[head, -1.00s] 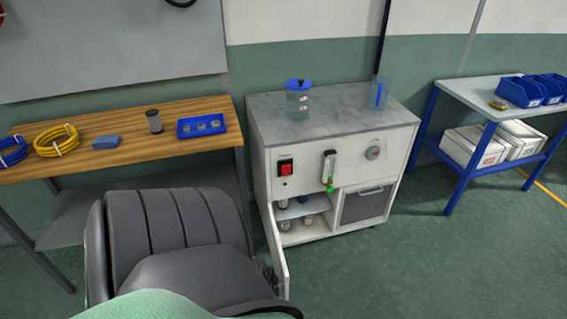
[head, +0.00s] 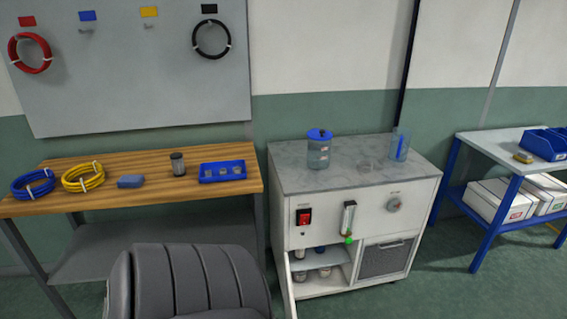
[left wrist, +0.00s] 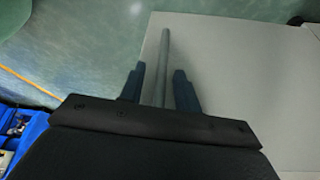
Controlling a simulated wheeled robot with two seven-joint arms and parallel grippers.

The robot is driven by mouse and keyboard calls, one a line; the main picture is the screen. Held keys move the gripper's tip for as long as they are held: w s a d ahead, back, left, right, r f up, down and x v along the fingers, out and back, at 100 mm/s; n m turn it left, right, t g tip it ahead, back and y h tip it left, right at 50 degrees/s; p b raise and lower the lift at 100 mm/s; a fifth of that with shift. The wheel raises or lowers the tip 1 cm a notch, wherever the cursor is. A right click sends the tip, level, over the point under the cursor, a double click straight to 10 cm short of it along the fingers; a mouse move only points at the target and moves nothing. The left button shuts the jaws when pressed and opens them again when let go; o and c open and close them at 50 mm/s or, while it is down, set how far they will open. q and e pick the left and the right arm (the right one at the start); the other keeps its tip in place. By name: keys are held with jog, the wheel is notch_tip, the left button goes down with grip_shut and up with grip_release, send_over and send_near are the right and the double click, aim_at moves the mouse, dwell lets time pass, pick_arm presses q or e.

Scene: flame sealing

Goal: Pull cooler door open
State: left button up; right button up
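The cooler (head: 325,225) is a white cabinet with a grey top in the middle of the head view. Its white door (head: 286,284) at the lower left stands swung out, seen nearly edge-on, with its lower part cut off by the frame. Small containers (head: 324,272) show inside on shelves. In the left wrist view, my left gripper (left wrist: 160,85) has its two dark fingers apart, with a grey rod (left wrist: 164,50) between them over a pale panel (left wrist: 230,75). Gaps show beside the rod; contact is not clear. My right gripper is in neither view.
A wooden bench (head: 130,187) with coiled hoses stands left of the cooler. A blue-framed table (head: 490,147) with blue bins stands at the right. A blue-lidded jar (head: 319,153) stands on the cooler top. Green floor (head: 430,285) is clear at the front right.

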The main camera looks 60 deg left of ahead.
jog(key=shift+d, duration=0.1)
